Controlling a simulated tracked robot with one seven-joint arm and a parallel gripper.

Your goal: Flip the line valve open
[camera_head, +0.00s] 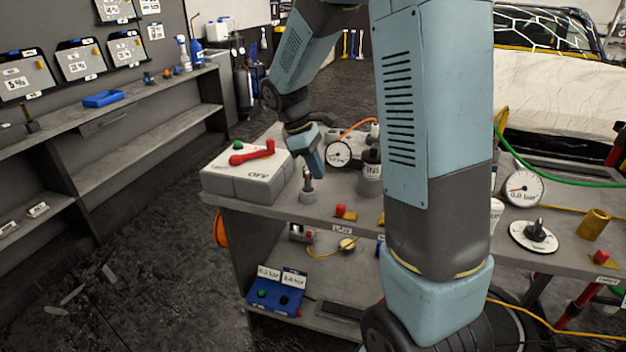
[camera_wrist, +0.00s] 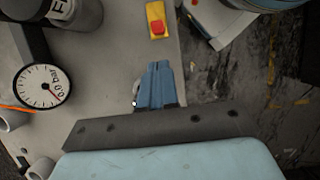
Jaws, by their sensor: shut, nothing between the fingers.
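A red lever (camera_head: 252,153) lies across the top of a grey box (camera_head: 222,188) marked OFF, on the left end of the bench. A short grey fitting (camera_head: 307,190) with a dark upright top stands just right of the box. I cannot tell for sure which of these is the line valve. My gripper (camera_head: 318,175) points down beside the fitting, apart from the red lever. In the wrist view its blue fingers (camera_wrist: 158,68) are together and empty, with a small pale part (camera_wrist: 135,95) at their left, mostly hidden.
A dial gauge (camera_head: 338,153) stands behind the gripper, its face marked bar in the wrist view (camera_wrist: 43,86). A red button on a yellow base (camera_head: 346,212) sits near the bench's front edge. A grey cylinder (camera_head: 369,175) stands close right. My arm hides the bench's middle.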

